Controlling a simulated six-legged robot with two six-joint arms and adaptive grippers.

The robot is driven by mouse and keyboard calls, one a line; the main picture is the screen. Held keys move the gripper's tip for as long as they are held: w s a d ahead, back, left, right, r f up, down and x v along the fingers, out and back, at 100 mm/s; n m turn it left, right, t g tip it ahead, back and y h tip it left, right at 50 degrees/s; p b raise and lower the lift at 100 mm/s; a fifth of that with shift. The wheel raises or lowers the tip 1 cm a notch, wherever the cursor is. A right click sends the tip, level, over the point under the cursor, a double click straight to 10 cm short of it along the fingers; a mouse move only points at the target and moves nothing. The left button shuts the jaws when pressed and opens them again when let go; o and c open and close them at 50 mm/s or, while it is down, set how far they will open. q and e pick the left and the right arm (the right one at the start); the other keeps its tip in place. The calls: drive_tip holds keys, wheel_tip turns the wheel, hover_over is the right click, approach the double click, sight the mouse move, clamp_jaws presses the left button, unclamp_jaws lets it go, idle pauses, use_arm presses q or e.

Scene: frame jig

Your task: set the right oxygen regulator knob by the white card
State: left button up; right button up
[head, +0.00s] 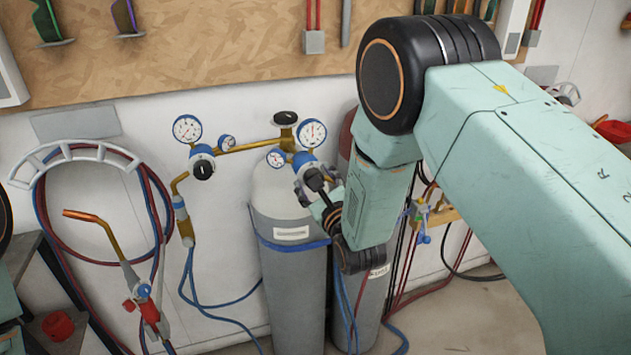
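The right oxygen regulator (303,160) is blue and brass with two white dial gauges. It sits at the right end of the brass pipe above a grey cylinder. Its dark knob (315,179) faces down toward my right gripper (318,188). The gripper's fingers are at the knob, one on each side. I cannot tell whether they press on it. The knob's marks are too small to read. A white label (291,233) is on the grey cylinder below; its writing is unreadable, and I cannot tell whether it is the card. My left gripper is out of view.
The left regulator (203,160) with its black knob hangs on the same pipe. A black valve handwheel (286,118) tops the cylinder. A torch (130,270) and hoses on a rack (75,153) are at left. Blue hoses hang below the regulators. My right arm covers the right side.

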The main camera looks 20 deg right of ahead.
drive_tip(key=shift+s, duration=0.1)
drive_tip(key=s, duration=1.2)
drive_tip(key=shift+d, duration=0.2)
drive_tip(key=shift+w, duration=0.1)
